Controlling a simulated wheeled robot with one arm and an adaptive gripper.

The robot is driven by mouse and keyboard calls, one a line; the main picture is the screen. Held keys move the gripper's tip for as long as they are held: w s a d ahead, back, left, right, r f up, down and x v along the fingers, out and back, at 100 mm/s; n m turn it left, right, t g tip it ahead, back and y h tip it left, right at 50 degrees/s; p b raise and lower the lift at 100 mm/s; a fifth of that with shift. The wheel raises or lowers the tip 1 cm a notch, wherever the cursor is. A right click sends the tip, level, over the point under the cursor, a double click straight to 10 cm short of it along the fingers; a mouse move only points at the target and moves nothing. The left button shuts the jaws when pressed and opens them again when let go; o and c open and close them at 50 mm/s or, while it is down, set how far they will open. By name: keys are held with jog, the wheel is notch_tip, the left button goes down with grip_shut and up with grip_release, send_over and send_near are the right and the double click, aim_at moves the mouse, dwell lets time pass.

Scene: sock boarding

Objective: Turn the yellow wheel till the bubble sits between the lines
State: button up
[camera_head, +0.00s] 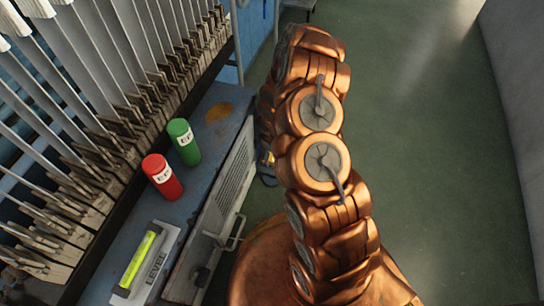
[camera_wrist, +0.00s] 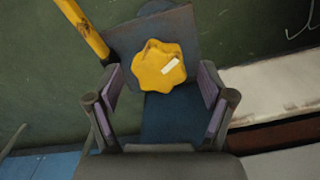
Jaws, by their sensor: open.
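The yellow wheel (camera_wrist: 157,68) shows in the wrist view as a lobed knob with a white mark on its right side. My gripper (camera_wrist: 160,88) is open, with one finger on each side of the wheel in the picture. I cannot tell how far the fingertips are from it, and no finger visibly touches it. In the head view the spirit level (camera_head: 143,262) lies on the blue bench, a yellow-green vial in a pale block marked LEVEL. The bubble and lines are too small to make out. My arm hides most of the wheel in the head view.
A red cylinder (camera_head: 162,176) and a green cylinder (camera_head: 184,142) stand on the blue bench (camera_head: 104,284). A row of pale sock boards (camera_head: 120,50) fills the left side. A yellow bar (camera_wrist: 84,30) runs beside the wheel. The green floor (camera_head: 440,180) at right is clear.

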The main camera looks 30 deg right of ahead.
jog(key=c, duration=1.2)
jog(key=shift+o, duration=0.2)
jog(key=shift+n+p, duration=0.3)
jog(key=shift+p, duration=0.2)
